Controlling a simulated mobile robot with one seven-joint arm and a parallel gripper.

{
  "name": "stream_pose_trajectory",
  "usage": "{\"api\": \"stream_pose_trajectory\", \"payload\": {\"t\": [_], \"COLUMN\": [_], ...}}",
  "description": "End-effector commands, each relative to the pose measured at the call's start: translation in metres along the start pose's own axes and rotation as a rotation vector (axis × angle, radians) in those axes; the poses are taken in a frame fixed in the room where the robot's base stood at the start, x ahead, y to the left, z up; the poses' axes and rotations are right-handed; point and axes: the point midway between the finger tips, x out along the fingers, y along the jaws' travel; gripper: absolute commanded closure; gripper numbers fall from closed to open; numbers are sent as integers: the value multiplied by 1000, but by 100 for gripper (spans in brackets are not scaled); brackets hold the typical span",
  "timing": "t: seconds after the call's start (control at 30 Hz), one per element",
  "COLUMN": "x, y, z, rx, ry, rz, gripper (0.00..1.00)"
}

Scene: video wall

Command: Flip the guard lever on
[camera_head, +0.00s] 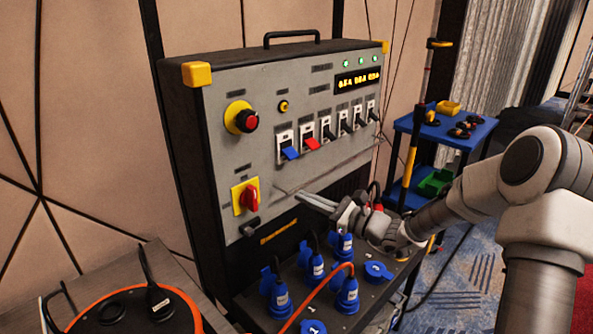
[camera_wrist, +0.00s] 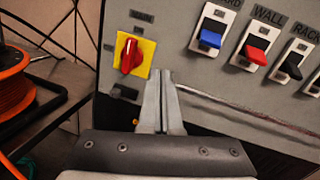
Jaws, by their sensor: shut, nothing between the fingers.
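The blue lever (camera_head: 290,153) sits on a white plate at the left end of the lever row on the grey panel. In the wrist view the blue lever (camera_wrist: 210,38) is at upper right, under a label that reads like "ARD", partly cut off. Its handle sticks out from the lower part of its plate. My gripper (camera_head: 303,197) is shut and empty, in front of the panel below the lever row. In the wrist view my gripper (camera_wrist: 167,74) has its fingers together, left of and below the blue lever and apart from it.
A red lever (camera_wrist: 257,50) and several black levers (camera_head: 345,127) stand right of the blue one. A red knob on a yellow plate (camera_wrist: 131,55) is close left of my fingers. A thin rail (camera_wrist: 240,108) crosses below the levers. Blue plugs (camera_head: 347,290) stand below.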

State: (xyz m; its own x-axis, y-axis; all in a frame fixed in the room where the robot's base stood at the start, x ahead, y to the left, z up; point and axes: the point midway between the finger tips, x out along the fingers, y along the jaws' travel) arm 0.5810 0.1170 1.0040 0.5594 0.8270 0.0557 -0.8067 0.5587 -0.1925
Motion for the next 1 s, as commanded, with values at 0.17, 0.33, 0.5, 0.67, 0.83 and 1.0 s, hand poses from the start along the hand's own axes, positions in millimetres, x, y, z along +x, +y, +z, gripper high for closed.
{"api": "stream_pose_trajectory", "payload": {"t": [0.17, 0.33, 0.5, 0.67, 0.83, 1.0], "x": [-9, -13, -14, -13, -6, 21], "y": [-34, -46, -48, -48, -49, -53], "z": [-22, -29, -29, -29, -29, -28], "rx": [125, 171, 176, 175, 174, 174], "ry": [-55, -76, -79, -78, -78, -79], "rz": [-137, -191, -197, -196, -194, -192], "gripper": [100, 100, 100, 100, 100, 100]}}
